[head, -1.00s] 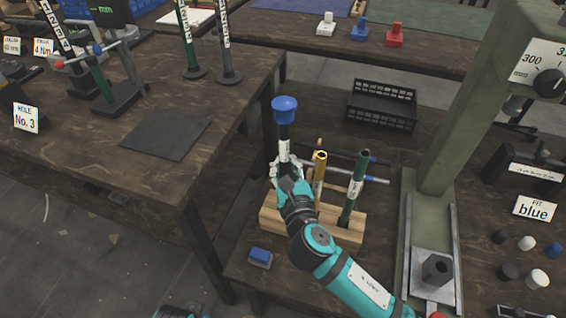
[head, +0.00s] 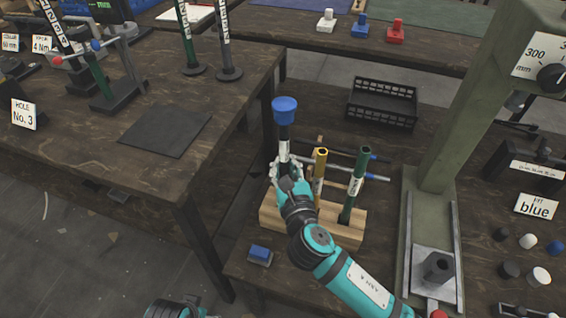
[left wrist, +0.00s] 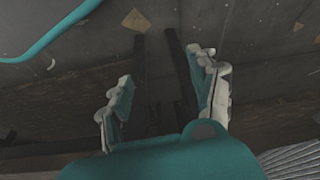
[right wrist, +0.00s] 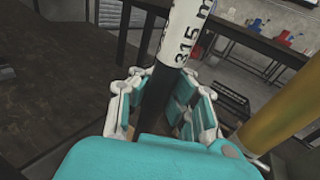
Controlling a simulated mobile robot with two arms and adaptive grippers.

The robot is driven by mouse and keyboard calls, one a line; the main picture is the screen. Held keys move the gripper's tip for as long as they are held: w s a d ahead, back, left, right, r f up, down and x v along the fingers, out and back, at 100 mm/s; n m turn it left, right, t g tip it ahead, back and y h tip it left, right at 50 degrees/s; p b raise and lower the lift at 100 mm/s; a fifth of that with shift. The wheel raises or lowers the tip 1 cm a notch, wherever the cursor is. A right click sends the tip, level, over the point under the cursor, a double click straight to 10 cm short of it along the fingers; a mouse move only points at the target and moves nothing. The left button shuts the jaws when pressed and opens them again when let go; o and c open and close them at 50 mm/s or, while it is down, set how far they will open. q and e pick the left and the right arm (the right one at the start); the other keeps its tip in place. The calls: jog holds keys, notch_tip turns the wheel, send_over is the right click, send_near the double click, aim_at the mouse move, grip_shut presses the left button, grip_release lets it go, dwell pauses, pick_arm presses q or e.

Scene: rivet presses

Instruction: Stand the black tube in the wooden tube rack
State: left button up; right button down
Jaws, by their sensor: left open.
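The black tube (head: 284,131) with a blue cap (head: 285,106) on top stands upright over the left part of the wooden tube rack (head: 268,218). My right gripper (head: 284,172) is shut around it below its white label; the tube also shows between the fingers in the right wrist view (right wrist: 154,100). The tube's lower end is hidden behind my gripper, so I cannot tell how deep it sits. A yellow tube (head: 320,165) and a green tube (head: 356,180) stand in the rack to the right. My left gripper (left wrist: 165,88) is open and empty.
A green press (head: 437,150) stands right of the rack. A black crate (head: 381,107) is behind it. A small blue-topped block (head: 259,255) lies in front of the rack. Another table (head: 70,150) stands to the left, with a gap between.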

pick_arm(q)
jog(key=shift+r, duration=0.3)
pick_arm(e)
jog(key=shift+f, duration=0.15)
jog(key=shift+f, duration=0.2)
pick_arm(q)
jog(key=shift+s+r, duration=0.1)
jog(key=shift+r, duration=0.5)
jog(key=shift+s+r+b, duration=0.15)
jog(key=shift+r+b, duration=0.2)
jog(key=shift+b, duration=0.05)
pick_arm(e)
jog(key=shift+f, duration=0.25)
pick_arm(q)
jog(key=shift+r, duration=0.35)
pick_arm(e)
jog(key=shift+f, duration=0.15)
jog(key=shift+f, duration=0.25)
pick_arm(q)
jog(key=shift+a+r+b, duration=0.1)
jog(key=shift+r+b, duration=0.25)
jog(key=shift+r, duration=0.75)
pick_arm(e)
jog(key=shift+f, duration=0.2)
pick_arm(q)
jog(key=shift+r, duration=0.1)
